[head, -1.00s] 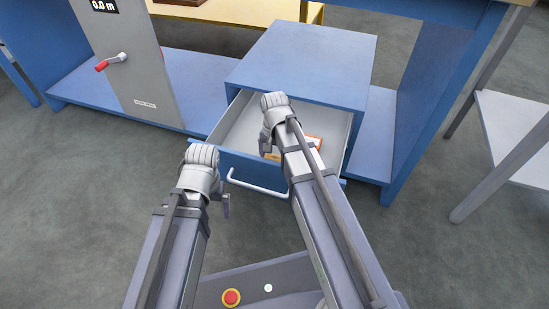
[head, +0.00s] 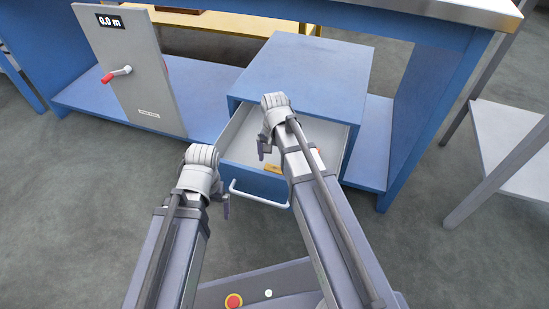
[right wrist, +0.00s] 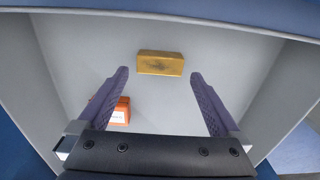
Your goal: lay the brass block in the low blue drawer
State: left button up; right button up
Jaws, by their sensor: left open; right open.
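The low blue drawer (head: 250,182) is pulled out of the blue cabinet, with a grey interior and a white bar handle. The brass block (right wrist: 160,63) lies inside on the drawer floor in the right wrist view, just beyond the fingertips and apart from them. A small part of the block (head: 272,168) shows in the head view beside my right arm. My right gripper (right wrist: 158,76) is open and empty above the drawer; in the head view my arm mostly hides it. My left gripper (head: 226,205) is open, left of the drawer and outside it.
An orange box with a white label (right wrist: 121,110) also lies in the drawer, near the left finger. A grey panel with a red-knobbed crank (head: 130,85) stands left of the cabinet. A white-shelved table (head: 505,135) stands at right. The floor at left is clear.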

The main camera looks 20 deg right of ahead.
aim_at(275, 168)
notch_tip(275, 168, up, 7)
jog(key=p, duration=0.5)
jog(key=shift+p, duration=0.3)
